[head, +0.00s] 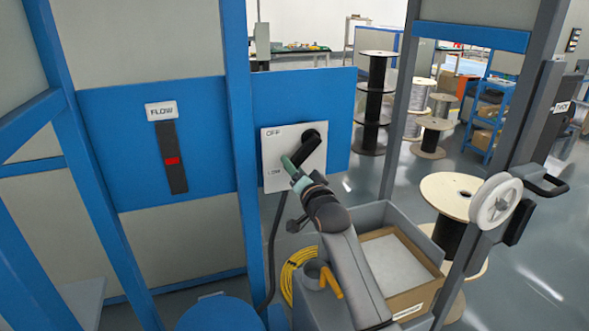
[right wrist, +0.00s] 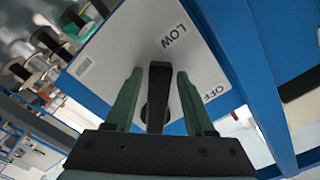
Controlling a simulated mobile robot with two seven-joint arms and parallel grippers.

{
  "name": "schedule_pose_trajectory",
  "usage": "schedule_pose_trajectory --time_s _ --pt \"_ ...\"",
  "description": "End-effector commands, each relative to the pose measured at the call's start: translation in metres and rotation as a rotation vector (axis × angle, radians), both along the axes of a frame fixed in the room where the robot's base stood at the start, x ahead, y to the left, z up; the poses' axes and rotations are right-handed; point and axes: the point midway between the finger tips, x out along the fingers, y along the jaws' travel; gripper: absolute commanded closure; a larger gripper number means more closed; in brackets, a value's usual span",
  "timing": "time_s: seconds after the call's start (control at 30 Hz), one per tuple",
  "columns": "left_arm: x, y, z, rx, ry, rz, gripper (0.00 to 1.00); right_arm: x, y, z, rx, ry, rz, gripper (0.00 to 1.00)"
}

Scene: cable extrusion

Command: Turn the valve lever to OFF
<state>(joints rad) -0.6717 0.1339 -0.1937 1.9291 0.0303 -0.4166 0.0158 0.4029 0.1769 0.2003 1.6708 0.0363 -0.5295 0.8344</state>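The valve plate (head: 275,153) is a white panel on the blue wall, marked OFF at upper left and LOW at lower left. Its black lever (head: 307,149) slants from a round pivot at upper right down and left, toward LOW. My right gripper (head: 291,163), with green fingers, is at the lever's outer end. In the right wrist view the lever (right wrist: 159,85) stands between the two fingers of my right gripper (right wrist: 157,75), with a gap on each side, so the gripper is open around it. My left gripper is not in view.
A FLOW gauge (head: 171,155) with a red marker below its middle hangs left of a blue post (head: 242,150). A grey bin with a cardboard box (head: 412,302) stands below right, beside a coiled yellow cable (head: 291,272). Cable spools (head: 449,190) stand further right.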

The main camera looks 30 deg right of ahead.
Motion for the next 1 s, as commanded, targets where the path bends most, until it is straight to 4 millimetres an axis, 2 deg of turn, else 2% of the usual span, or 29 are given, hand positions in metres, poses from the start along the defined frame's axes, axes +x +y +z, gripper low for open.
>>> schedule_pose_trajectory --time_s 0.03,0.47,1.0 --pt "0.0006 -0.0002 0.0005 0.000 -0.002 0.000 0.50 -0.0001 0.0000 -0.0001 0.000 0.000 0.000 0.53" --pt "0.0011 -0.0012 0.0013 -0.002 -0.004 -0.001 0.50 -0.0003 0.0001 -0.0003 0.000 0.000 0.000 1.00" --pt "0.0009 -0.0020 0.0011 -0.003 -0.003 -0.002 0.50 -0.0003 0.0001 -0.0005 0.001 0.001 0.000 1.00"
